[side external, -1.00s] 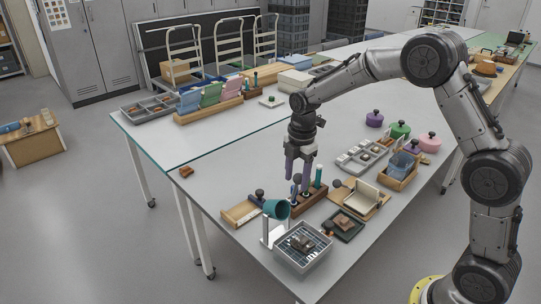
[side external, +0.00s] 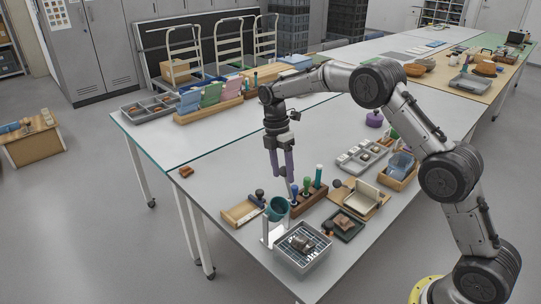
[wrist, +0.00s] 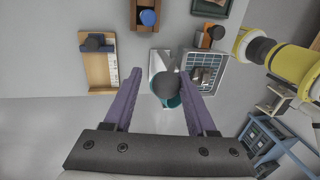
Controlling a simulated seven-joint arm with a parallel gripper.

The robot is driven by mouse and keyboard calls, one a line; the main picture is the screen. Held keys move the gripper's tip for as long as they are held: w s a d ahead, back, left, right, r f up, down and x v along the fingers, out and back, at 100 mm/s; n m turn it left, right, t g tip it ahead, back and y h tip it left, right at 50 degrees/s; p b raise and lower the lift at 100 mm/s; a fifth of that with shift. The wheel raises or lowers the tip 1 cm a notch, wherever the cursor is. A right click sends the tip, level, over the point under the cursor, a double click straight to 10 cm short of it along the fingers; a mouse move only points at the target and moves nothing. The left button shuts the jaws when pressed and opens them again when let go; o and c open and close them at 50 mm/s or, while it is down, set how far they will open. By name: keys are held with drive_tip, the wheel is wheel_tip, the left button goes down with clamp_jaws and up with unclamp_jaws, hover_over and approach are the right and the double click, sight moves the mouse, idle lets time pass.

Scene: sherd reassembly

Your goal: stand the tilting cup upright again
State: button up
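The teal cup (side external: 278,208) sits at the white stand (side external: 266,234), beside the wire-grid tray. It is tilted in the side view, with its dark opening partly turned toward the camera. In the wrist view the cup (wrist: 174,101) is mostly hidden behind a dark round knob (wrist: 165,83); I cannot tell whether the knob is joined to it. My gripper (side external: 283,175) points down above the cup, apart from it. Its purple fingers are spread in the wrist view (wrist: 160,70), with the knob and cup showing between them and nothing gripped.
A wooden rack (side external: 309,202) with upright tools stands close right of the cup. A shallow wooden tray (side external: 240,213) lies left. The grid tray (side external: 302,262) with a grey piece is in front, and a dark tray (side external: 344,226) lies right.

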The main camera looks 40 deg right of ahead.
drive_tip(key=shift+w+r+g, duration=0.35)
drive_tip(key=shift+w+r, duration=0.1)
drive_tip(key=shift+w, duration=0.35)
drive_tip(key=shift+w+r+g, duration=0.3)
drive_tip(key=shift+w+r, duration=0.15)
drive_tip(key=shift+w, duration=0.4)
drive_tip(key=shift+w+r+g, duration=0.35)
drive_tip(key=shift+w+r, duration=0.1)
drive_tip(key=shift+w, duration=0.35)
